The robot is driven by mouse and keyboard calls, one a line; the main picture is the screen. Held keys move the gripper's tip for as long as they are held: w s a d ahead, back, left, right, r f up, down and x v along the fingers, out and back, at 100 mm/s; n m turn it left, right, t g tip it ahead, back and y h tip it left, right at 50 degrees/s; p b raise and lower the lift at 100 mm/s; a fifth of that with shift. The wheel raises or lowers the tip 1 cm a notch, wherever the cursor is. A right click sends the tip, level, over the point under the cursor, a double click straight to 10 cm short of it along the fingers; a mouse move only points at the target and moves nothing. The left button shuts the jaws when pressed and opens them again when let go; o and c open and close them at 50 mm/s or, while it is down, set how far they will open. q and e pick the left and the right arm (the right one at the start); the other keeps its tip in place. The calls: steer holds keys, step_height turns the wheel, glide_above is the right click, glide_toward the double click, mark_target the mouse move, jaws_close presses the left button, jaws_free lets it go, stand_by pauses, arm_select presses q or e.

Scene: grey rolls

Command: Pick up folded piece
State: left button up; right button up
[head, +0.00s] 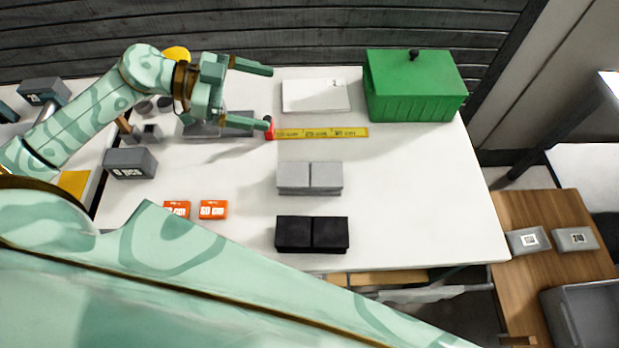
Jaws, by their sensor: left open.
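My left gripper (265,97) reaches in from the left over the back of the white table. Its two fingers are spread wide and point right, with nothing between them. A flat, pale grey piece with a small mark in its corner (315,96) lies just right of the fingertips; it may be the folded piece, but I cannot tell for sure. Darker grey pieces (238,122) lie under the gripper, partly hidden by it. A pair of light grey folded blocks (310,177) sits mid-table, with a black pair (312,233) nearer me. My right gripper does not show.
A yellow tape measure (320,132) lies along the table in front of the pale piece. A green lidded box (415,90) stands at the back right. Orange labels (213,209) and a dark grey block (130,162) are at left. The table's right side is clear.

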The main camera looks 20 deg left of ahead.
arm_select(q)
step_height(320, 180, down, 11)
steer(key=w+b, duration=0.1)
steer(key=b, duration=0.7)
steer(key=g+b, duration=0.1)
steer(key=b, duration=1.1)
glide_toward(308, 174)
steer(key=shift+w+d+r+n, duration=0.15)
steer(key=shift+w+n, duration=0.1)
steer(key=shift+n, duration=0.15)
steer(key=shift+d+f, duration=0.2)
steer(key=shift+f, duration=0.05)
steer(key=b+x, duration=0.3)
steer(key=x, duration=0.4)
steer(key=shift+s, duration=0.1)
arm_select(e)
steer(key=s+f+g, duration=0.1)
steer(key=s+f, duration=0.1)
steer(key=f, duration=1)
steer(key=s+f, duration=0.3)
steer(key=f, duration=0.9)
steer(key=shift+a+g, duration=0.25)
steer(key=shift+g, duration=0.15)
arm_select(q)
steer(key=c, duration=1)
